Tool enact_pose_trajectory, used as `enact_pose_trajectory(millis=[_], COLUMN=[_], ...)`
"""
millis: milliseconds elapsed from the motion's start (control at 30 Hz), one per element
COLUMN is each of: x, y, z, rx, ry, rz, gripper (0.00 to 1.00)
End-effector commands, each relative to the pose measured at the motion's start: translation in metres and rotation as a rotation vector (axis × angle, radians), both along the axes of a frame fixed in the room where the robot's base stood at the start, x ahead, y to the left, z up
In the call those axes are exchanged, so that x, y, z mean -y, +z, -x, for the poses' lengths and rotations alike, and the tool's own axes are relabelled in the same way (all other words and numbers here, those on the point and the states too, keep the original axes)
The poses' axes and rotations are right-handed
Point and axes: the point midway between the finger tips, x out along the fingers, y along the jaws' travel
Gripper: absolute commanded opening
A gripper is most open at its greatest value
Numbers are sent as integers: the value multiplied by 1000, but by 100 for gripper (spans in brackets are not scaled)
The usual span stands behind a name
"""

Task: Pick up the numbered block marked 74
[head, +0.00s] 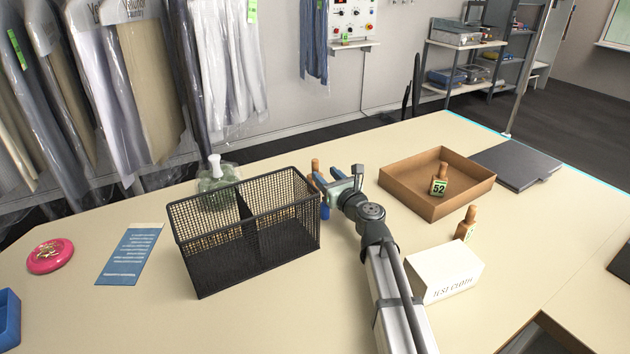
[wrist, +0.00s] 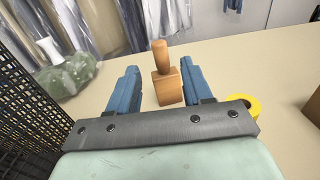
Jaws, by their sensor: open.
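A wooden block with a rounded handle (wrist: 167,87) stands upright between the fingertips of my gripper (wrist: 159,68) in the wrist view, with gaps on both sides. No number shows on its visible faces. Its top (head: 315,165) peeks out behind the basket and gripper in the head view. My gripper (head: 328,182) is open, its blue fingers low near the table. A block with a green label reading 52 (head: 439,182) is in the cardboard tray. Another block (head: 466,223) stands on the table, its label too small to read. I see no readable 74.
A black wire basket (head: 250,225) stands close left of my gripper. The cardboard tray (head: 405,190) is to the right, with a white TEST CLOTH box (head: 445,273) nearer. A yellow ring (wrist: 245,105) lies right of my fingers.

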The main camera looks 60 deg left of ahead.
Motion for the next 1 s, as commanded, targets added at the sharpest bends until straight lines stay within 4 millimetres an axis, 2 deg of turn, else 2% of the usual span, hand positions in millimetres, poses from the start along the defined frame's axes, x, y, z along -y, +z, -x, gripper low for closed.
enact_pose_trajectory(millis=[167, 600, 967, 1000], x=[-13, -68, -74, -74], y=[0, 0, 0, 0], z=[-1, -4, -4, -4], rx=[0, 1, 2, 2], ry=[0, 0, 0, 0], rz=[1, 1, 1, 1], gripper=[50, 50, 50, 47])
